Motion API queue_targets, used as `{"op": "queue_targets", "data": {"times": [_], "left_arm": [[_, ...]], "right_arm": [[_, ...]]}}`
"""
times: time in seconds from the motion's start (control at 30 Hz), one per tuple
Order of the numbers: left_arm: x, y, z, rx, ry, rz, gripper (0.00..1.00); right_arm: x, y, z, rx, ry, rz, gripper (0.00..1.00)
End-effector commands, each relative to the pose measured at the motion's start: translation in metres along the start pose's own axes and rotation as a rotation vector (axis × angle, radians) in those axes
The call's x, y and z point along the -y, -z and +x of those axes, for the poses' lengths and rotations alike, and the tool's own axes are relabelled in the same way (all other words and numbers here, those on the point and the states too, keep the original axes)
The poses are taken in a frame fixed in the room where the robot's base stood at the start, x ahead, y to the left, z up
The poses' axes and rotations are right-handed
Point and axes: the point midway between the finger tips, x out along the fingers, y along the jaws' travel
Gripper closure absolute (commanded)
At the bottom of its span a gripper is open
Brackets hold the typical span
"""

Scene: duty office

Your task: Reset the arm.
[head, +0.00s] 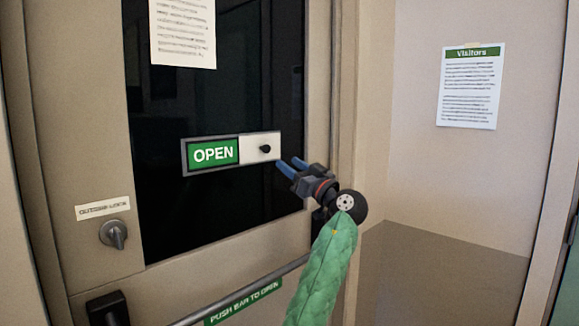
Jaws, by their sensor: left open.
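My left gripper (289,168) is in the middle of the head view, with its blue fingers apart and nothing between them. Its fingertips point left toward the sliding sign (212,153) on the door's dark glass. My left arm, in a green sleeve, rises from the bottom of the view. My right gripper is not in view.
The door (80,160) has a push bar (250,290) below the glass, a small lock knob (113,234) under a label at left, and a paper notice (183,32) at the top. A Visitors notice (470,86) hangs on the right wall. Space right of the arm looks clear.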

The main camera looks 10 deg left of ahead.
Motion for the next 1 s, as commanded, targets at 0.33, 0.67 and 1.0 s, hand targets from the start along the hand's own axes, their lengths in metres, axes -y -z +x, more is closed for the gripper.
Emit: {"op": "queue_targets", "data": {"times": [0.33, 0.67, 1.0], "left_arm": [[0.001, -0.001, 0.0, 0.004, 0.003, 0.054, 0.56], [-0.004, -0.022, -0.004, 0.165, -0.095, 0.18, 0.56], [0.008, -0.018, -0.017, 0.355, -0.36, 0.152, 0.56]], "right_arm": [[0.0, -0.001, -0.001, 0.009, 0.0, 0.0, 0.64], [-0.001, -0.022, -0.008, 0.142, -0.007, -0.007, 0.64], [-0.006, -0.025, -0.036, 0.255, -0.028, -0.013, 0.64]]}}
